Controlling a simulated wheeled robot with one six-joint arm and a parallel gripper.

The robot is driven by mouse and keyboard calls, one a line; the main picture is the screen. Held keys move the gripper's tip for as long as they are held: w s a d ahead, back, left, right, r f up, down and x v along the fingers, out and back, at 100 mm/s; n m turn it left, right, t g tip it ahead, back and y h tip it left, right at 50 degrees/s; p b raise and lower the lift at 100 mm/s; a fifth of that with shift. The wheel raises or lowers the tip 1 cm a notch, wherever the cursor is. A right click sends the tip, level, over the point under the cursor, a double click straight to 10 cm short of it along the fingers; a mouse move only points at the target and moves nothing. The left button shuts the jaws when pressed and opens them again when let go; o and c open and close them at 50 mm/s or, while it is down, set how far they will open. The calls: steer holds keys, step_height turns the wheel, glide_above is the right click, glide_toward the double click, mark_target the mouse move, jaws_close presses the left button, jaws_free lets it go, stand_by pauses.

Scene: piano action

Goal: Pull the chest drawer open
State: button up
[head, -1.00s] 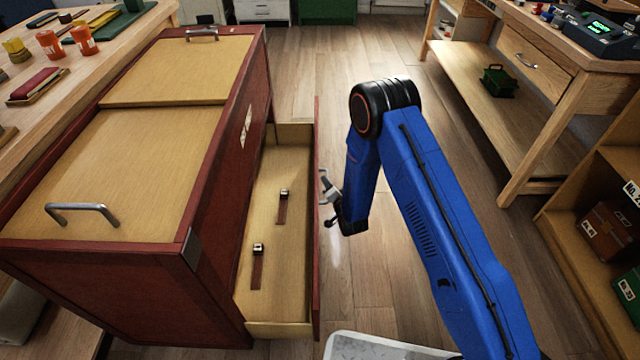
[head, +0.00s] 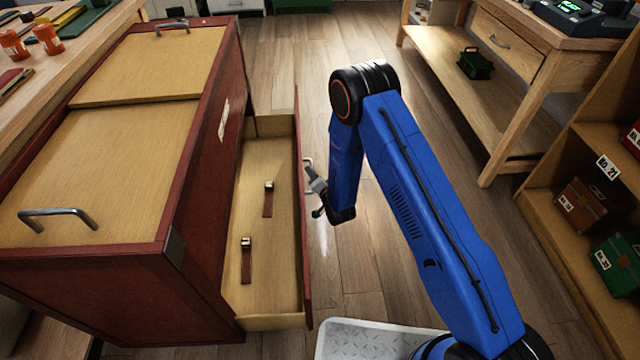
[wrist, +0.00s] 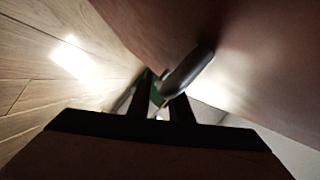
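The red-sided chest (head: 130,285) with a pale wooden top stands at the left in the head view. Its drawer (head: 280,215) is pulled out on the right side, showing a pale, mostly bare interior. The grey drawer handle (head: 307,165) is on the outer face of the red drawer front. My gripper (head: 314,182) is at this handle, on the outer side of the drawer front. In the wrist view the handle (wrist: 188,68) runs down to my dark fingers (wrist: 165,100), which close around it. The exact contact is partly hidden.
Two small strap-like pieces (head: 246,262) are in the drawer. A grey tray (head: 350,340) lies at the bottom, close to the drawer front. A workbench (head: 490,120) and a shelf with boxes (head: 580,210) stand at the right. The wooden floor (head: 345,65) between is clear.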

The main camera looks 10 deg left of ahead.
steer(key=v, duration=1.7)
steer(key=shift+w, duration=0.1)
steer(key=w+d+r+n+g+h, duration=0.1)
steer(key=w+d+r+h, duration=0.15)
steer(key=d+r, duration=0.55)
steer(key=w+d+r+n+g+h, duration=0.15)
steer(key=w+d+r, duration=0.25)
steer(key=r, duration=0.7)
steer(key=s+d+r+g+h, duration=0.2)
steer(key=s+d+r, duration=0.7)
steer(key=d+r, duration=0.35)
steer(key=s+d+r+n+g, duration=0.1)
steer(key=s+d+r, duration=0.2)
steer(key=s, duration=0.6)
steer(key=s+d+r+g+h, duration=0.1)
steer(key=s+d+r, duration=0.3)
steer(key=s, duration=0.6)
steer(key=s+d+r+n+g+h, duration=0.1)
steer(key=s+d+r, duration=0.3)
steer(key=s, duration=0.6)
steer(key=shift+d+n+g, duration=0.35)
steer(key=shift+d, duration=0.05)
